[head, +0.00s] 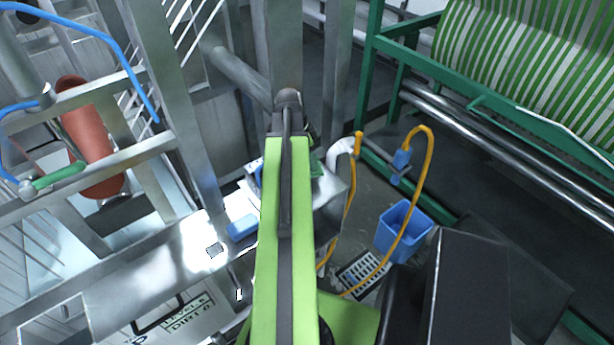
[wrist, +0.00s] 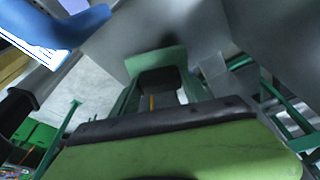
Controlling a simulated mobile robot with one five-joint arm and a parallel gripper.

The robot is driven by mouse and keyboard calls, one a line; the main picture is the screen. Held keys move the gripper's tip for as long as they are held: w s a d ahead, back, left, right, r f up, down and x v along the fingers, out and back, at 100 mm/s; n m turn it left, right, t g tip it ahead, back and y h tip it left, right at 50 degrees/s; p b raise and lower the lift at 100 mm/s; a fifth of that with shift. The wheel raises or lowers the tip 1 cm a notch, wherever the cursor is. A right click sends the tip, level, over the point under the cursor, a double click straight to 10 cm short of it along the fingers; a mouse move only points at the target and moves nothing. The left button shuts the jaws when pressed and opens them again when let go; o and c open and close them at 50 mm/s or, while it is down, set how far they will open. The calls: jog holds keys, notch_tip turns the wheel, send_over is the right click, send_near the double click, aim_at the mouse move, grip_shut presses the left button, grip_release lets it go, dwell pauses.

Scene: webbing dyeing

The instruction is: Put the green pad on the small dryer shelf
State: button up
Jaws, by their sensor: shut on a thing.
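The green pad (wrist: 155,58) shows in the wrist view as a flat green piece at the tip of my gripper (wrist: 160,80). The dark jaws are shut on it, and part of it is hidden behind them. In the head view a small green edge, likely the pad (head: 317,167), shows just right of my arm, which hides the jaws. A small metal ledge (head: 328,193), perhaps the dryer shelf, lies beside and below it. In the wrist view a grey metal surface (wrist: 190,22) is close beyond the pad; I cannot tell whether they touch.
A blue piece (head: 242,227) lies on the metal frame left of my arm. A blue bin (head: 403,232) and an orange hose (head: 428,165) are at right. A green-striped roll (head: 530,60) stands behind green rails. A red-brown cylinder (head: 90,140) sits in the left frame.

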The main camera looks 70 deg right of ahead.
jog(key=shift+w+f, duration=0.35)
jog(key=shift+w, duration=0.2)
jog(key=shift+f+b, duration=2.2)
jog(key=o, duration=1.3)
jog(key=shift+r, duration=0.1)
jog(key=p+v, duration=1.2)
jog(key=shift+d+r, duration=0.1)
jog(key=shift+r, duration=0.15)
jog(key=shift+o, duration=0.5)
